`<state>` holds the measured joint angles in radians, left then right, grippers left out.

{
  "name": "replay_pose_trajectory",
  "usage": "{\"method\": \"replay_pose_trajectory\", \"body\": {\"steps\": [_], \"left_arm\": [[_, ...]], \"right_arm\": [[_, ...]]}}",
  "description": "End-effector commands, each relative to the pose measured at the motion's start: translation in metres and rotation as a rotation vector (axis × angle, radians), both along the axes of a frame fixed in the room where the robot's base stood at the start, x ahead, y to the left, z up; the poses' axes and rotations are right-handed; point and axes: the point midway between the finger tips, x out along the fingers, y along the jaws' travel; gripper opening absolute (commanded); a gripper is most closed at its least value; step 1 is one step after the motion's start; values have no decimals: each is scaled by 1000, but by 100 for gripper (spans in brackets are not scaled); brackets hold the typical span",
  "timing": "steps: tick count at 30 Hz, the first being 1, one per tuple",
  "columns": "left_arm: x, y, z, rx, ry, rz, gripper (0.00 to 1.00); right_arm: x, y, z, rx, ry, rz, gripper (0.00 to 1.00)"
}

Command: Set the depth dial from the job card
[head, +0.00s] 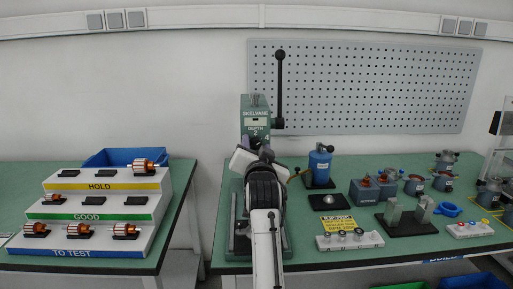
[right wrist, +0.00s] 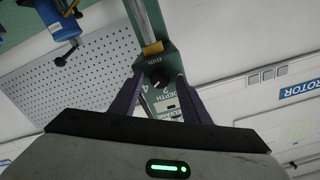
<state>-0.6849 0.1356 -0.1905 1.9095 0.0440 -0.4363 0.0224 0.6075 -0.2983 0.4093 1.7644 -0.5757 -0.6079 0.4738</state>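The green press (head: 256,115) stands at the left end of the right bench, with DEPTH and the numbers 2 and 4 on its front. Its black depth dial (right wrist: 160,78) shows in the right wrist view, near the 2 and 4. My right gripper (right wrist: 161,82) is open, its two dark fingers apart on either side of the dial; I cannot tell whether they touch it. In the head view my right arm hides the dial and the press's lower part. A yellow printed card (head: 337,224), possibly the job card, lies on the bench, too small to read. My left gripper is not in view.
The press's lever (head: 280,85) has black knobs and stands beside its head. A blue bottle-like device (head: 320,166), a black pad (head: 328,202) and several motor parts (head: 366,190) are to the right. A stepped rack (head: 98,187) with rotors stands on the left bench, across a gap.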

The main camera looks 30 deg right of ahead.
Motion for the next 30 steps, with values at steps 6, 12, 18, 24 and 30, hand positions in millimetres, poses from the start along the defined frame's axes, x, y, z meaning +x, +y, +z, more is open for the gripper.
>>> {"method": "replay_pose_trajectory", "body": {"steps": [6,12,18,24,30], "left_arm": [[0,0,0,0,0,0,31],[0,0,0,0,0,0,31],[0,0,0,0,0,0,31],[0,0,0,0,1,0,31],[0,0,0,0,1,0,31]], "right_arm": [[0,0,2,-1,0,0,42],[0,0,27,-2,-6,-1,42],[0,0,67,-2,-5,-1,42],[0,0,93,-1,-2,0,42],[0,0,101,-2,1,0,42]]}}
